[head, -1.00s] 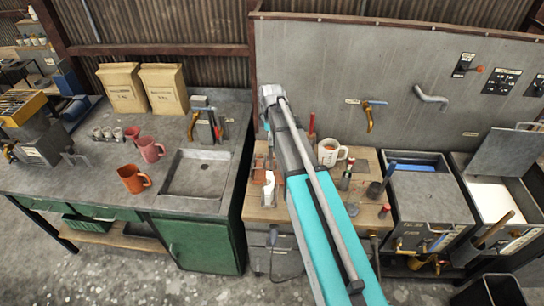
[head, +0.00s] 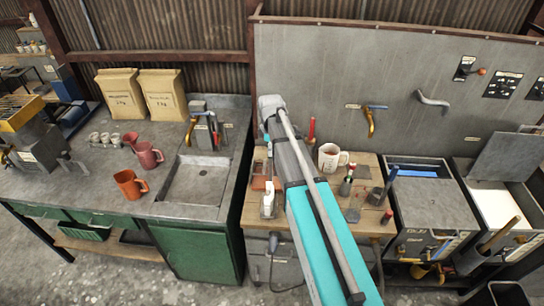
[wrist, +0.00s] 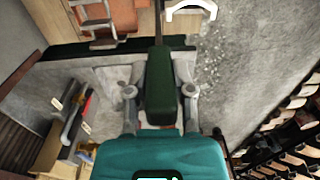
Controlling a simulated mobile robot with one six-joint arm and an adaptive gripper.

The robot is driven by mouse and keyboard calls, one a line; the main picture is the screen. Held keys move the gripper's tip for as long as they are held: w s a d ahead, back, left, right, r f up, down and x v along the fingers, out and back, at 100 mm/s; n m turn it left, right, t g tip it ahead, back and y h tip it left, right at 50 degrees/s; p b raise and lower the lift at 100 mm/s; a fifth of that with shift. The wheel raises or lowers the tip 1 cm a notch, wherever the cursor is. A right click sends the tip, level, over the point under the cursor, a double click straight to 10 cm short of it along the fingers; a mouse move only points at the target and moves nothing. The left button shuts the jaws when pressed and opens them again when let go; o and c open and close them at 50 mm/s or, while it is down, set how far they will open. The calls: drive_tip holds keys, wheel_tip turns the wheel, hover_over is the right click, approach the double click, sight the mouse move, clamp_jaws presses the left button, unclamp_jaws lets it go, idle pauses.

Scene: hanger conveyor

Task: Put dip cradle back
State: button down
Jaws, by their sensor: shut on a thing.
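In the wrist view my gripper (wrist: 158,92) is shut on a dark green block-shaped handle (wrist: 160,85), with a finger on each side. A thin dark rod runs from the handle toward the top of the picture. I take this to be the dip cradle's grip; its far end is out of view. In the head view my arm covers the gripper and the held thing. A metal frame (wrist: 96,22) shows at the upper left of the wrist view, on a wooden surface; I cannot tell whether it belongs to the cradle.
A sink (head: 196,182) and red mugs (head: 148,155) are at left. A grey panel (head: 320,70) rises behind.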

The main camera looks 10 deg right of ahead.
drive_tip(key=shift+f+b, duration=1.35)
drive_tip(key=shift+f, duration=0.3)
drive_tip(key=shift+c, duration=2.4)
unclamp_jaws()
wheel_tip(320, 180, up, 12)
drive_tip(key=p, duration=1.2)
drive_tip(key=shift+w, duration=0.15)
